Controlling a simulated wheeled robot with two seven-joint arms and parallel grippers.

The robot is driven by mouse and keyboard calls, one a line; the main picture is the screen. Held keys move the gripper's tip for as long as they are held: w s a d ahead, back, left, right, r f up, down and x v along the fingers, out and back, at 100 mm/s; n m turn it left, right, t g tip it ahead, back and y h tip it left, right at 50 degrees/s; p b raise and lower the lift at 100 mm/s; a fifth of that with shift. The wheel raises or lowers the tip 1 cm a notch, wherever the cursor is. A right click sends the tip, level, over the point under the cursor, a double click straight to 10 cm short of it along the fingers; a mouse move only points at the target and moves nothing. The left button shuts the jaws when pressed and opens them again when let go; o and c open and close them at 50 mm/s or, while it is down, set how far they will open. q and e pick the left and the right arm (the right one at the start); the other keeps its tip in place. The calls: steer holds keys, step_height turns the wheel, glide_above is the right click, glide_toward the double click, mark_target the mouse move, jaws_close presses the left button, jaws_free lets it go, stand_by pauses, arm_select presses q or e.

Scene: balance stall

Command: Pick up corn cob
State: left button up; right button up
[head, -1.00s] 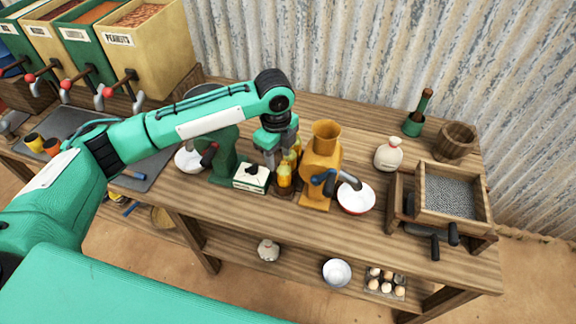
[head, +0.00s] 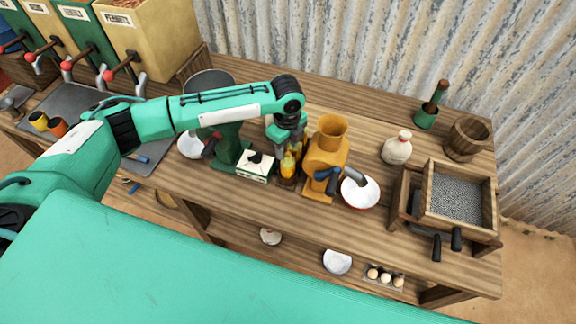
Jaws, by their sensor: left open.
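Several yellow corn cobs (head: 288,167) stand upright, close together in a dark holder on the workbench, between the white-topped green box and the orange mill. My left gripper (head: 287,145) points down right over the cobs, its jaws open. Its fingers hide the tops of some cobs, and I cannot tell whether a finger touches one. My right gripper is out of view.
The orange mill (head: 325,160) stands close to the right of the cobs, with a white bowl (head: 360,192) beside it. The green box (head: 256,168) and a green machine (head: 229,147) crowd the left side. A white jar (head: 397,148) and a wooden sifter (head: 456,197) stand further right.

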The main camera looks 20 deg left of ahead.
mark_target(287, 153)
arm_select(q)
steer(key=shift+f+p, duration=0.75)
step_height(287, 153, down, 2)
steer(key=shift+f+p, duration=0.2)
steer(key=shift+p, duration=0.25)
steer(key=shift+f, duration=0.5)
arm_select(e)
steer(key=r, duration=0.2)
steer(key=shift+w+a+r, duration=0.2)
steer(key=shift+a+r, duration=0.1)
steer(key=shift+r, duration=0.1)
arm_select(q)
jaws_close()
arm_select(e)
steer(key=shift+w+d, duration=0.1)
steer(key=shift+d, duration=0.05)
